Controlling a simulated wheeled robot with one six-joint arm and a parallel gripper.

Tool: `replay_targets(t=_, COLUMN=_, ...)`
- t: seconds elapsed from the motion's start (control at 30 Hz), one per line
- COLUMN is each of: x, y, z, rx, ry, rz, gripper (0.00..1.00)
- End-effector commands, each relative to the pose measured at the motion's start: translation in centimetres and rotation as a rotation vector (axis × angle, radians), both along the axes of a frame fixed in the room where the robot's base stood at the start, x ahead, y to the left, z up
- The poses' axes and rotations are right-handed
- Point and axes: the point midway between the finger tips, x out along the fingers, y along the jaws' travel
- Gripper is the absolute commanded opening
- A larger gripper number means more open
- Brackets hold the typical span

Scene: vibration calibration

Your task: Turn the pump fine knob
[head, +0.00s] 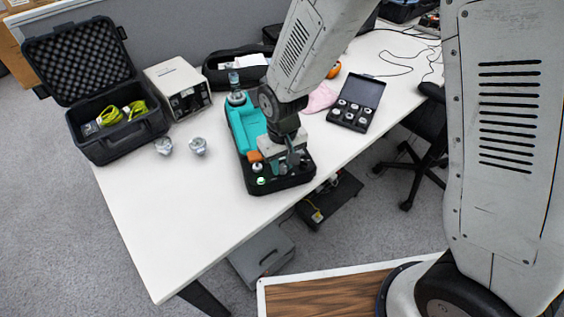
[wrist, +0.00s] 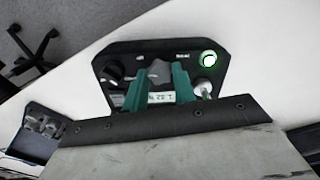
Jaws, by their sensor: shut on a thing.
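The pump (head: 241,128) is a teal and black unit on the white table, with its control panel at the near end. In the wrist view the black panel (wrist: 190,47) shows a black knob (wrist: 112,71) at left, a grey lobed knob (wrist: 160,68) in the middle and a pale knob (wrist: 203,88) at right. My gripper (wrist: 162,76) has its teal fingers on either side of the grey knob and is shut on it. In the head view my gripper (head: 290,160) is down at the panel and hides part of it. I cannot read which knob is the fine one.
A green-ringed button (wrist: 208,58) sits close right of the fingers. Two silver pieces (head: 163,146) (head: 198,146), a grey box instrument (head: 178,88) and an open black case (head: 97,110) stand left. A dark case of small parts (head: 355,101) lies right. The near-left table is clear.

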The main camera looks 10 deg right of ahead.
Motion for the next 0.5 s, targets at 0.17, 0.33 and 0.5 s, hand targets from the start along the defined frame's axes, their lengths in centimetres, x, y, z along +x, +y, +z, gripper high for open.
replay_targets(t=0.17, x=0.05, y=0.04, z=0.07, rx=0.001, ry=-0.002, rz=0.001, gripper=0.04)
replay_targets(t=0.33, x=0.04, y=0.04, z=0.06, rx=0.0, ry=-0.001, rz=0.001, gripper=0.49)
replay_targets(t=0.5, x=0.03, y=0.01, z=0.03, rx=0.0, ry=-0.001, rz=0.001, gripper=0.49)
